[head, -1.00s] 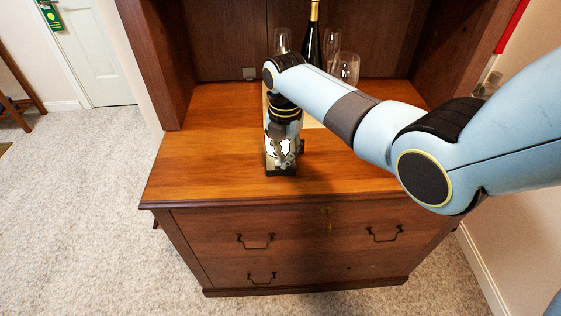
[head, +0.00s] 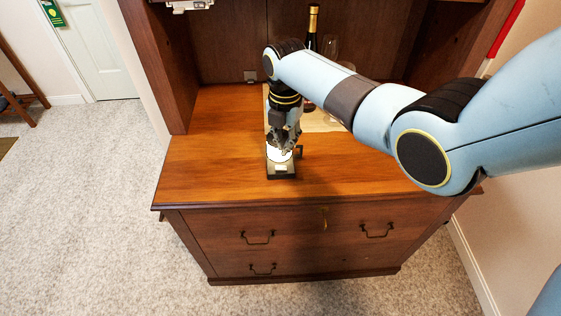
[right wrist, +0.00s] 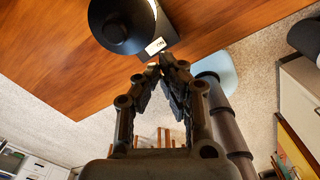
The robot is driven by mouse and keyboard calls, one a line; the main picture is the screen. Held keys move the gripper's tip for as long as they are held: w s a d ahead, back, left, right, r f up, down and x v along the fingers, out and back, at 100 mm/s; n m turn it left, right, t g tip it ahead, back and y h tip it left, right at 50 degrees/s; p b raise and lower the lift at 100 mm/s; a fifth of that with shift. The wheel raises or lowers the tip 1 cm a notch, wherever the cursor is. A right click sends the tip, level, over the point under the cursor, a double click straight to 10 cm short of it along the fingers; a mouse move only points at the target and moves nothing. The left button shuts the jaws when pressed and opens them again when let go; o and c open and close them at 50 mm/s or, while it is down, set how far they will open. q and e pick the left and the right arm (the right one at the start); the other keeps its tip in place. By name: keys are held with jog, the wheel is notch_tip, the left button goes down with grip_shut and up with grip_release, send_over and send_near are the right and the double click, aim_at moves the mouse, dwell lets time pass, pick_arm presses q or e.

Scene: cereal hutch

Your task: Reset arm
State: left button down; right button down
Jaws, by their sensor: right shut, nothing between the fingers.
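My right arm reaches in from the right over the wooden hutch counter (head: 215,150). My right gripper (head: 281,148) points down, shut and empty, over or just behind a small dark device (head: 281,172) with a pale round top and a light label. The gripper hides part of it. In the right wrist view the shut fingertips (right wrist: 167,62) are apart from the device (right wrist: 125,22), which shows a round black part and a white label near the counter's edge. My left gripper is not in view.
A dark bottle (head: 312,30) stands on a light board (head: 318,122) behind my arm; glasses there are partly hidden. Hutch side walls (head: 160,65) rise left and right. The counter left of the device is clear. Drawers with handles (head: 257,237) are below.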

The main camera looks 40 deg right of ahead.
dwell(0.4)
jog(key=shift+s+f, duration=0.15)
jog(key=shift+s, duration=0.1)
jog(key=s+a+r+m+t, duration=0.2)
jog(key=s+r+m, duration=0.6)
jog(key=s+m, duration=0.4)
jog(key=s+a+r+m+t, duration=0.1)
jog(key=s+r+m+t, duration=0.1)
jog(key=s+r+m, duration=0.85)
jog(key=s+d+f+g+b, duration=0.1)
jog(key=s+f+b, duration=0.15)
jog(key=f, duration=1.15)
jog(key=s+d+f+h+b, duration=0.15)
jog(key=f+b, duration=0.25)
jog(key=f, duration=0.9)
jog(key=s+f+g+y+b, duration=0.1)
jog(key=s+f+b, duration=0.15)
jog(key=f, duration=1.15)
jog(key=s+f+g+b, duration=0.1)
jog(key=s+f+b, duration=0.6)
jog(key=s+f, duration=1)
notch_tip(320, 180, down, 4)
jog(key=shift+d+m, duration=0.35)
